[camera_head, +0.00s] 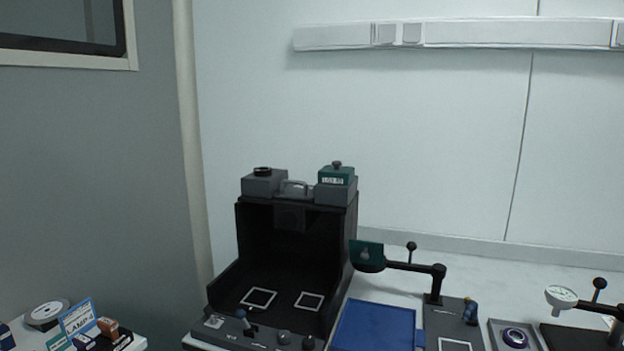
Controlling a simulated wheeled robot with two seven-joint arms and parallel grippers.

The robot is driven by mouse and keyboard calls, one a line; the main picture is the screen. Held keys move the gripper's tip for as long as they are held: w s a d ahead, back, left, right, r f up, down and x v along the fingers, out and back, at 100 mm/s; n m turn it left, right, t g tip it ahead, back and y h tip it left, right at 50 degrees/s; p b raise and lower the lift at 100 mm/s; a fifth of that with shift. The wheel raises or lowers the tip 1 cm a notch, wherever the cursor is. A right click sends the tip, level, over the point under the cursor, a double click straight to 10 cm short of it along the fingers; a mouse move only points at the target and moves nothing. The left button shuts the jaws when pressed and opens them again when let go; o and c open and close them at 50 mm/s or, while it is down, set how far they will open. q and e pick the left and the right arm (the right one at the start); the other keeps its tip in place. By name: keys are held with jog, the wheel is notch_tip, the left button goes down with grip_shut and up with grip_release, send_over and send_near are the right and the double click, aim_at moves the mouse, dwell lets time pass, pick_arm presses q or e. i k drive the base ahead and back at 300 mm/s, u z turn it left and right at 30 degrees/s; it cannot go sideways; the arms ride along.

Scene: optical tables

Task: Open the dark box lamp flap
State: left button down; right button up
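The dark box (240,235) is a black open-fronted cabinet on the table, with two white square outlines on its floor. On its top are a grey block with a black ring (264,183), a grey carrying handle (295,187) and a grey housing (336,192). On that housing sits a green cap (337,175) with a dark knob and a small label, too small to read surely. It looks seated flat. I cannot tell which part is the lamp flap. Neither gripper shows in this view.
A control panel (262,338) with a small lever and knobs lies before the box. A sign (77,318) and small blocks stand lower left.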

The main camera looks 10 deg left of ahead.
aim_at(295, 190)
jog(key=i, duration=0.4)
jog(key=u, duration=1)
